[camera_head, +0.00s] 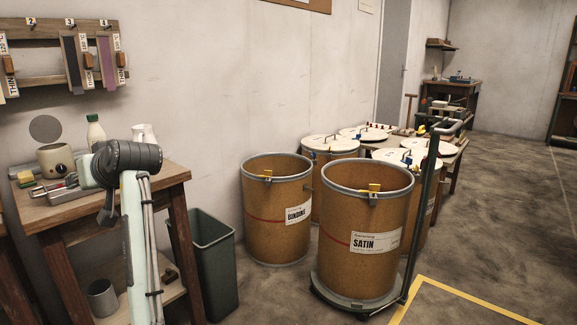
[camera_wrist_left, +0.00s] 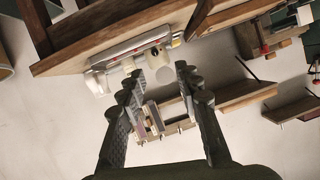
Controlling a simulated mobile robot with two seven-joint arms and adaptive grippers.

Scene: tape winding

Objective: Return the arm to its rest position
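My left gripper (camera_wrist_left: 158,72) is open in the left wrist view, its two dark fingers well apart. Nothing is held between them; the wall and a wooden rack show behind. In the head view, a white arm link of mine with a dark joint stands upright at the left, in front of the wooden workbench (camera_head: 62,213). No gripper fingers show in the head view. My right gripper is in neither view.
A green bin (camera_head: 216,270) stands right of the bench. Two open brown drums, BINDING (camera_head: 262,225) and SATIN (camera_head: 350,215), stand beyond it, the latter on a wheeled dolly (camera_head: 350,300). A tape rack (camera_head: 70,80) hangs above the bench. Floor at right is clear.

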